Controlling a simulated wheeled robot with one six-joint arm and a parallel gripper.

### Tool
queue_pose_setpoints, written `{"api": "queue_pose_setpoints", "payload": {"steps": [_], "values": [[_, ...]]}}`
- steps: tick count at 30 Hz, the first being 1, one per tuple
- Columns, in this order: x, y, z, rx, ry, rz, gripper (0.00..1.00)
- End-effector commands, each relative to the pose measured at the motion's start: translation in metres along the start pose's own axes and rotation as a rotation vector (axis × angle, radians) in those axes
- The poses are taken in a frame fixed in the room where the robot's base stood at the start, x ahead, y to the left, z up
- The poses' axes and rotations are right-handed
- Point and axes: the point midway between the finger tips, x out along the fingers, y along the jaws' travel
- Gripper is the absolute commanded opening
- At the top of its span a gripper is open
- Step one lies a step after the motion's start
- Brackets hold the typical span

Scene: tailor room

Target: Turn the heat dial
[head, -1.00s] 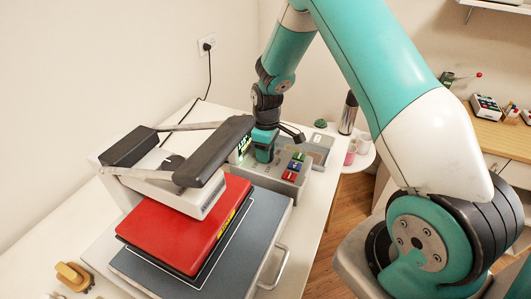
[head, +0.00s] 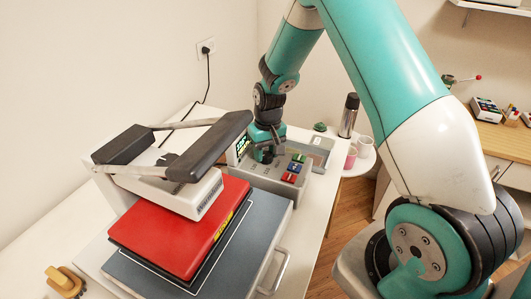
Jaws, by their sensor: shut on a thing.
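A grey control box (head: 276,180) stands on the white table beside the heat press. It has a lit green display (head: 243,145) at its left end and green, red and blue buttons (head: 292,171) at the right. My gripper (head: 266,157) points down onto the top of the box, between the display and the buttons. It is shut on the heat dial, which the fingers and hand hide almost wholly. The dial's marking and setting cannot be read.
The heat press, with a red upper plate (head: 180,235) and black handle (head: 210,148), stands close left of my gripper. A flask (head: 348,115) and mugs stand on a round side table behind. A yellow-handled thing (head: 64,282) lies at front left.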

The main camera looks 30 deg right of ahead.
Motion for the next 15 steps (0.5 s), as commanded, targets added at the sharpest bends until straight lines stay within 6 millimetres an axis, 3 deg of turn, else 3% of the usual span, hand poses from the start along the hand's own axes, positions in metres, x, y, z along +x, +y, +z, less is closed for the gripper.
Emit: {"api": "queue_pose_setpoints", "payload": {"steps": [15], "values": [[-0.0009, -0.0002, -0.0002, 0.043, 0.004, -0.001, 0.16]]}}
